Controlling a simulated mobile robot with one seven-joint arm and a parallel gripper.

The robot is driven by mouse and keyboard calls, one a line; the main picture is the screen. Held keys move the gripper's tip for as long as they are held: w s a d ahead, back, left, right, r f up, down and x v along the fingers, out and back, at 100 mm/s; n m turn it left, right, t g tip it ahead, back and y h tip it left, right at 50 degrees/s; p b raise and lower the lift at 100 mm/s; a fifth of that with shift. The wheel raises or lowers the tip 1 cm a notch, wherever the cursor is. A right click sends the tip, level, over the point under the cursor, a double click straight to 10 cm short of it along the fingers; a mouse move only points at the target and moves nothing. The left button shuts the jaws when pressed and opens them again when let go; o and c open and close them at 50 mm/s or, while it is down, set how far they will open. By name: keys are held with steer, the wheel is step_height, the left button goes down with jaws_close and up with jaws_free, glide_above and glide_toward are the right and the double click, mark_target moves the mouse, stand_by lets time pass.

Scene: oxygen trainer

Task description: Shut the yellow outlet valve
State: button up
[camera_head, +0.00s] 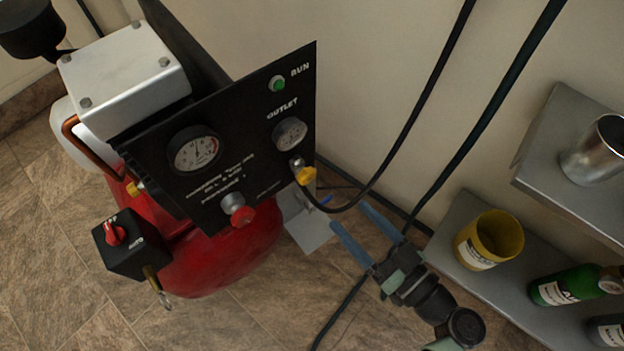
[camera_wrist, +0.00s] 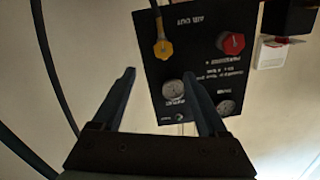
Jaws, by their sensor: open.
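The yellow outlet valve (camera_head: 305,175) is on the lower right of the black panel (camera_head: 255,110), below the outlet gauge (camera_head: 290,134). A black hose runs from it. It also shows in the wrist view (camera_wrist: 163,48), upside down, at the top and beyond my fingertips. My gripper (camera_head: 350,216) is open and empty, to the right of and below the valve in the head view, apart from it. In the wrist view the two fingers (camera_wrist: 158,73) point toward the panel with a clear gap between them.
A red knob (camera_head: 238,209) and a second gauge (camera_head: 194,149) are on the panel, with a red tank (camera_head: 225,255) behind. Shelves at right hold a yellow cup (camera_head: 489,239), a green bottle (camera_head: 565,285) and a metal cup (camera_head: 598,150). Dark hoses hang near my gripper.

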mark_target(310, 178)
steer(key=shift+t, duration=0.4)
steer(key=x, duration=0.4)
steer(key=b+x, duration=0.1)
steer(key=x, duration=0.6)
steer(key=shift+a+f, duration=0.3)
steer(key=shift+a, duration=0.25)
jaws_close()
